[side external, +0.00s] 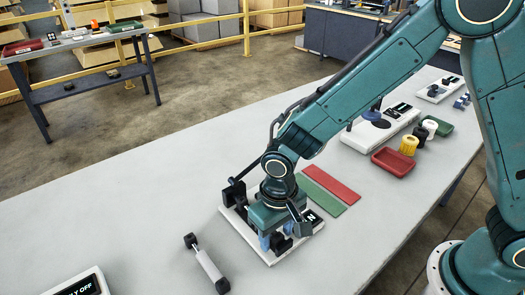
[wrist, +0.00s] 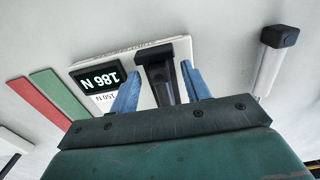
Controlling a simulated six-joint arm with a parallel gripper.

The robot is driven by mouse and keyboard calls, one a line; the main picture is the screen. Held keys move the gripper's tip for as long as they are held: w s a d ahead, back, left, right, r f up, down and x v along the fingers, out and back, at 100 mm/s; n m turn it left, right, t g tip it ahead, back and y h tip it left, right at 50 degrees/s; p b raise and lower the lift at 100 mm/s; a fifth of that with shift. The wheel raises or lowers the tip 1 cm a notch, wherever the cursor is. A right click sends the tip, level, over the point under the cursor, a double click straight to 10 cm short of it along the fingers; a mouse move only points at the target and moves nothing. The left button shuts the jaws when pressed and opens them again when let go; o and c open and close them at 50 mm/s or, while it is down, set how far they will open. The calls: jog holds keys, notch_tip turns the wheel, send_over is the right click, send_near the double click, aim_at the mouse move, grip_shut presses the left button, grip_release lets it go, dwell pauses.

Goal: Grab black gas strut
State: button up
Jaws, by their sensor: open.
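My gripper (side external: 275,238) is low over the white test stand (side external: 262,254) on the table. In the wrist view its two blue fingers (wrist: 161,84) are apart, one on each side of a dark upright part, which appears to be the black gas strut (wrist: 161,72). Gaps show beside it, and its lower end is hidden by my gripper. In the side view my gripper hides most of the stand. A second strut (side external: 207,264), pale with black ends, lies on the table left of the stand; it also shows at right in the wrist view (wrist: 268,70).
A display (wrist: 97,77) with a reading in N sits on the stand. Green (side external: 322,196) and red (side external: 332,184) strips lie behind it. A red tray (side external: 394,162) and small parts stand farther right. A box reading OFF (side external: 76,287) is at front left. The table's left side is largely clear.

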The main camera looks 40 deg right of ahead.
grip_shut()
jog(key=shift+r, duration=0.15)
notch_tip(320, 180, up, 20)
dwell(0.9)
dwell(0.4)
